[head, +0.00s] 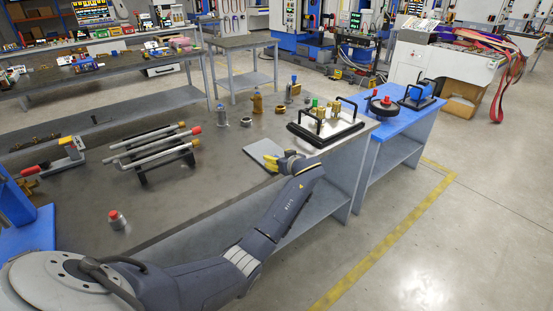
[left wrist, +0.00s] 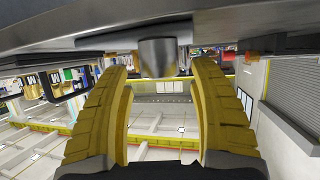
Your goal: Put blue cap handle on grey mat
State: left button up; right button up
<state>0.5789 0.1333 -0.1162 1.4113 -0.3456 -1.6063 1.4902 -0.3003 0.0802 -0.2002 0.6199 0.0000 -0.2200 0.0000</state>
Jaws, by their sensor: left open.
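The blue-capped handle (head: 293,84) is small and stands upright towards the back of the grey workbench, left of the tray. The grey mat (head: 257,148) lies flat near the bench's front edge. My left gripper (head: 274,162) has yellow fingers and is at the mat's right side, low over it; I cannot tell whether it touches. In the left wrist view the gripper (left wrist: 163,75) is open, its two curved fingers apart. A grey cylindrical part (left wrist: 157,57) shows beyond the gap between them; its identity is unclear. My right gripper is out of view.
A fixture tray (head: 325,130) with black handles stands right of the mat. A brass bottle-shaped part (head: 255,104) and a grey cylinder (head: 221,116) stand behind the mat. A rack of rods (head: 155,146) and a red-capped part (head: 117,219) are at left.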

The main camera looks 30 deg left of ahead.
pick_arm(q)
jog(key=v, duration=1.1)
jog(key=d+f+m+h, duration=0.35)
jog(key=f+m, duration=0.25)
jog(key=f, duration=1.6)
jog(key=s+d+f+m+h, duration=0.1)
jog(key=s+d+f+m, duration=0.1)
jog(key=s+f, duration=0.45)
jog(key=s+d+f+m+g+h, duration=0.1)
jog(key=s+d+f+h, duration=0.15)
jog(key=f, duration=0.75)
jog(key=s+d+f+m, duration=0.1)
jog(key=s+f+m, duration=0.1)
jog(key=s+f, duration=0.45)
jog(key=s+d+f+m+g+h, duration=0.2)
jog(key=s+f+m+g+h, duration=0.1)
jog(key=s+f, duration=1.65)
jog(key=s+f+g, duration=0.1)
jog(key=s+f, duration=0.2)
jog(key=s, duration=1.2)
jog(key=s+f+m+h, duration=0.1)
jog(key=s+f, duration=0.2)
jog(key=s, duration=1.2)
jog(key=shift+a+g, duration=0.4)
jog(key=shift+s, duration=0.15)
